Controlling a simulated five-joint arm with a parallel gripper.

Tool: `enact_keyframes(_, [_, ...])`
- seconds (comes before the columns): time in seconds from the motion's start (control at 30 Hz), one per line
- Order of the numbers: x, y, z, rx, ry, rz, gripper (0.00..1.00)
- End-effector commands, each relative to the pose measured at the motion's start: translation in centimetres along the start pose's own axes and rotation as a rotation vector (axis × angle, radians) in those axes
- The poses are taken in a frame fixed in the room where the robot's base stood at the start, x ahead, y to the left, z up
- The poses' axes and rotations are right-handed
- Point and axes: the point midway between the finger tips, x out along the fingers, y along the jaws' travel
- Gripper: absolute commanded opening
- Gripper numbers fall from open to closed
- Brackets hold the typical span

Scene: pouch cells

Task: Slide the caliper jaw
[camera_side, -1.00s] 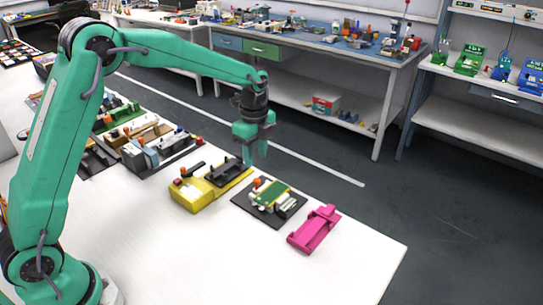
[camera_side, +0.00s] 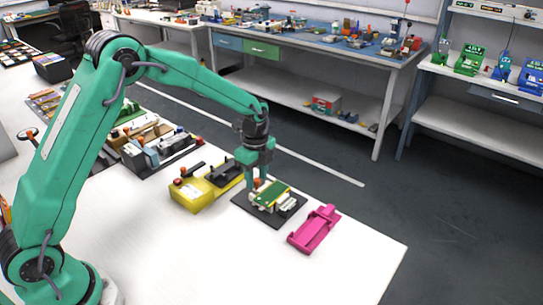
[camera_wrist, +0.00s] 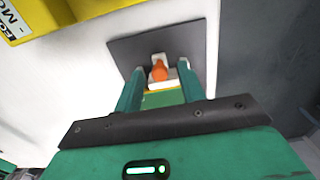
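A fixture with a green board and light blocks (camera_side: 276,193) sits on a dark square plate (camera_side: 297,210) on the white table. Its small orange knob also shows in the wrist view (camera_wrist: 160,72). I cannot tell for sure which part is the caliper jaw. My gripper (camera_side: 258,184) points down at the left end of this fixture. In the wrist view my gripper (camera_wrist: 160,72) is open, with a finger on each side of the orange knob and gaps between. The fingertips' height above the plate is hard to tell.
A yellow device (camera_side: 192,193) stands close on the left of the plate, and a magenta clamp-like tool (camera_side: 315,228) lies on the right. More fixtures (camera_side: 155,150) line the table behind. The table front (camera_side: 230,260) is clear.

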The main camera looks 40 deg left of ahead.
Motion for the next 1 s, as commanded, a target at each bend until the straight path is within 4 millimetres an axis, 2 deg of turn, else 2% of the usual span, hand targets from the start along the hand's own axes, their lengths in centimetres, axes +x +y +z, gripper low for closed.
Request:
enact_keyframes(0.1, [0.0, 0.0, 0.0, 0.0, 0.0, 0.0, 0.4])
enact_keyframes(0.13, [0.0, 0.0, 0.0, 0.0, 0.0, 0.0, 0.36])
enact_keyframes(0.3, [0.0, 0.0, 0.0, 0.0, 0.0, 0.0, 0.02])
enact_keyframes(0.33, [0.0, 0.0, 0.0, 0.0, 0.0, 0.0, 0.0])
enact_keyframes(0.53, [-0.1, 0.0, 0.2, -0.001, 0.0, 0.0, 0.0])
enact_keyframes(0.8, [-0.1, 0.0, 2.9, -0.003, 0.0, 0.0, 0.0])
enact_keyframes(1.0, [-0.1, 0.0, 3.1, -0.001, 0.0, 0.0, 0.0])
